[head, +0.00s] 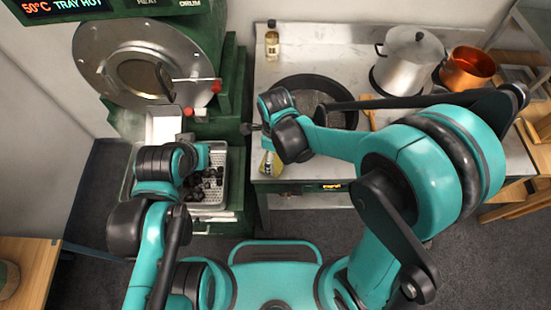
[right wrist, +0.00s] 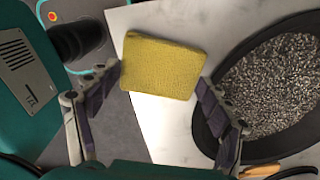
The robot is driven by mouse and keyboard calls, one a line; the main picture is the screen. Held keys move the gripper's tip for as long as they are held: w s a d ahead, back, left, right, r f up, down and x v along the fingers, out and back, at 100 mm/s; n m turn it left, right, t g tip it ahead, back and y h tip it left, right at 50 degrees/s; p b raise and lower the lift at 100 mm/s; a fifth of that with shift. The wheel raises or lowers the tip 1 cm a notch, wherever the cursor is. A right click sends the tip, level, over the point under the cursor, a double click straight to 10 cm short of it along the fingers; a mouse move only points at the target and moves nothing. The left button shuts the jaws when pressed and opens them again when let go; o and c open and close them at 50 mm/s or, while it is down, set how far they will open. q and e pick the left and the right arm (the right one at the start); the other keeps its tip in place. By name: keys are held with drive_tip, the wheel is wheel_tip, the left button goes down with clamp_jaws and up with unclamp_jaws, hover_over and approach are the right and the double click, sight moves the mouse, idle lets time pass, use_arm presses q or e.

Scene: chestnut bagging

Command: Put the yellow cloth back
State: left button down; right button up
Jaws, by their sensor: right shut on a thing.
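The yellow cloth (right wrist: 163,65) is a folded, flat rectangle in the right wrist view. My right gripper (right wrist: 160,82) has a finger at each side of it and is shut on it, over the front left part of the steel counter. In the head view a small part of the cloth (head: 267,169) shows below my right wrist, near the counter's front edge. Whether the cloth touches the counter is unclear. My left gripper (head: 190,158) is over the perforated tray of dark chestnuts (head: 207,205); its fingers are mostly hidden.
A dark pan (right wrist: 225,105) with grainy contents stands right of the cloth. The steel counter (head: 350,55) also bears a bottle (head: 272,40), a lidded pot (head: 408,60) and a copper pot (head: 468,67). The green roasting machine (head: 215,100) stands left of it.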

drive_tip(key=shift+f, duration=0.7)
drive_tip(key=shift+r, duration=0.1)
drive_tip(key=shift+c, duration=0.5)
drive_tip(key=o, duration=1.1)
